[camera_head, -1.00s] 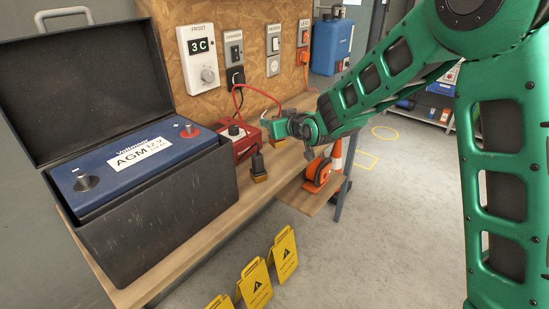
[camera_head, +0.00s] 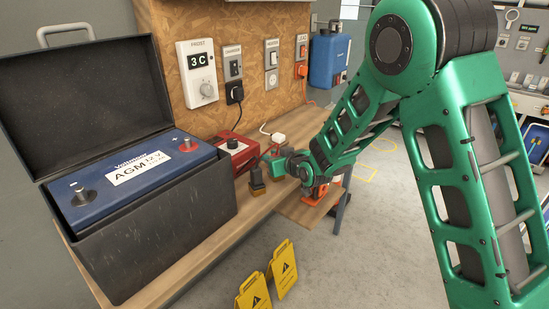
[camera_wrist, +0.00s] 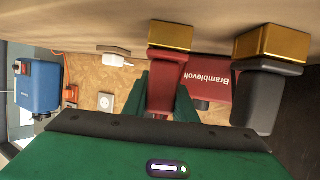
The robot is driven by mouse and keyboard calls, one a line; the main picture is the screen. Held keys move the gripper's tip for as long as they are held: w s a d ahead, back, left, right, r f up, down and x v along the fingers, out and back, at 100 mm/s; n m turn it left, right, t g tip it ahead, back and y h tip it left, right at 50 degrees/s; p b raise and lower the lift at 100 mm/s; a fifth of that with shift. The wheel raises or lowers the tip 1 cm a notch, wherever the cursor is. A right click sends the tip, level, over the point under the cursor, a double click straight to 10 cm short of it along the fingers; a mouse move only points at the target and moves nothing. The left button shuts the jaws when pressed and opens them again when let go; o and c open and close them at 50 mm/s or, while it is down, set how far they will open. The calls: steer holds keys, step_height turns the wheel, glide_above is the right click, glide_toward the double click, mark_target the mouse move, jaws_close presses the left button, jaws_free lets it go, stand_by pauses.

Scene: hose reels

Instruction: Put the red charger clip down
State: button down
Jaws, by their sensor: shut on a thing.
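My gripper (camera_head: 277,165) is low over the wooden bench, to the right of the red charger (camera_head: 232,152). In the wrist view its green fingers (camera_wrist: 163,100) are shut on the red charger clip (camera_wrist: 160,88). The clip's brass jaws (camera_wrist: 170,36) point at the bench top and are close to it; I cannot tell if they touch. In the head view my gripper mostly hides this clip. The black charger clip (camera_head: 257,180) stands on the bench beside it, and also shows in the wrist view (camera_wrist: 260,98). The charger shows behind both clips.
An open black box (camera_head: 150,235) holding a blue AGM battery (camera_head: 135,178) fills the bench's left end. A white plug (camera_head: 278,138) lies behind my gripper. A board with switches and sockets (camera_head: 255,50) stands behind. Yellow signs (camera_head: 283,268) stand in front of the bench.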

steer(key=c, duration=1.5)
jaws_free()
steer(key=shift+o, duration=0.2)
steer(key=shift+s+d+r, duration=0.15)
steer(key=v, duration=1.1)
steer(key=shift+s, duration=0.3)
steer(key=shift+d+r, duration=0.1)
steer(key=shift+r, duration=0.05)
steer(key=s+d+m+g+h, duration=0.3)
steer(key=s+d, duration=0.3)
steer(key=d, duration=0.7)
steer(key=s+d+m+g+h, duration=0.25)
steer(key=s+d, duration=0.25)
steer(key=d, duration=0.8)
steer(key=s+d+m+g, duration=0.3)
steer(key=s+d, duration=0.2)
steer(key=s, duration=0.9)
steer(key=s+d+r+m+g+h, duration=0.1)
steer(key=s+d+m+g, duration=0.2)
steer(key=s, duration=1.1)
steer(key=d+m, duration=0.1)
steer(key=d, duration=0.2)
steer(key=shift+d+r+g, duration=0.15)
steer(key=shift+r+g, duration=0.05)
steer(key=shift+g, duration=0.15)
